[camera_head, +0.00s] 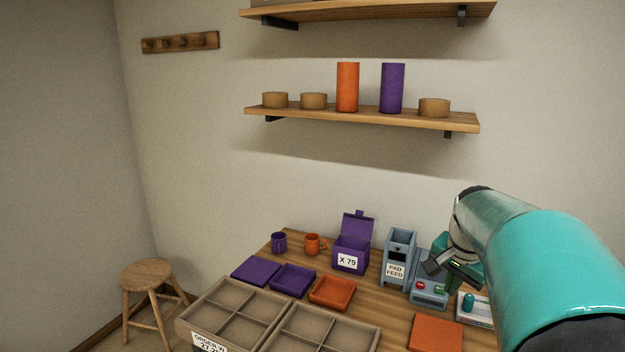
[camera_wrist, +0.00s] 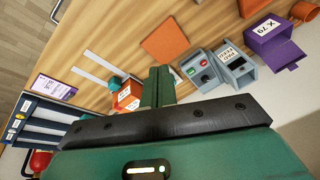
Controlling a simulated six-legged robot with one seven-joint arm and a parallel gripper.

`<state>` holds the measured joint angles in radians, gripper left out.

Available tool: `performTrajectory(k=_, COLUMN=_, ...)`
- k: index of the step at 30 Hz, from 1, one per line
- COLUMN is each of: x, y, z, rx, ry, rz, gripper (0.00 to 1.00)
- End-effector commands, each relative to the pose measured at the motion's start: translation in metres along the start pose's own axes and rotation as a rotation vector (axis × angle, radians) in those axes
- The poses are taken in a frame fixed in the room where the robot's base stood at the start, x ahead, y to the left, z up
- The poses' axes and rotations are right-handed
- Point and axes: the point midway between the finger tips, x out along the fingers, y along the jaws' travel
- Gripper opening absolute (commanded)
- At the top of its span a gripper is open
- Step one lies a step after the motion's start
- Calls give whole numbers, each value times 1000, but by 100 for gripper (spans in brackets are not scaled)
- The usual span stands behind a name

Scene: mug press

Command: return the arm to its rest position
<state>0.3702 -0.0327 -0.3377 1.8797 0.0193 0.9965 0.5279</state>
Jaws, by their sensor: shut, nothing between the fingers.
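My teal arm reaches in from the right of the head view, over the right part of the wooden table (camera_head: 388,313). My gripper (camera_head: 434,266) is at its end, in front of the grey-blue press (camera_head: 428,292) with red and green buttons. In the wrist view the green fingers of my gripper (camera_wrist: 158,84) are together with nothing between them. The press also shows in the wrist view (camera_wrist: 196,70), beyond the fingers. My gripper hides part of the press in the head view.
A pad feed box (camera_head: 397,270), a purple X 79 box (camera_head: 351,262), an orange mug (camera_head: 313,243) and a purple mug (camera_head: 279,242) stand along the table's back. Trays and divided crates (camera_head: 250,326) fill the left front. A shelf (camera_head: 360,117) hangs above.

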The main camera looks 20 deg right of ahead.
Motion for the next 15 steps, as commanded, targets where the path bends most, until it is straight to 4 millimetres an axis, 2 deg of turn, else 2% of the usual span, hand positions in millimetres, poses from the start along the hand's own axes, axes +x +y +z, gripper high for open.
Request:
performTrajectory(k=1, x=-9, y=-11, z=25, rx=-78, ry=-5, rz=-32, gripper=0)
performTrajectory(k=6, x=-32, y=-36, z=105, rx=-350, ry=-8, rz=-120, gripper=0)
performTrajectory(k=10, x=-46, y=-42, z=166, rx=-562, ry=1, rz=-177, gripper=0)
performTrajectory(k=15, x=-57, y=-36, z=241, rx=-839, ry=36, rz=-242, gripper=0)
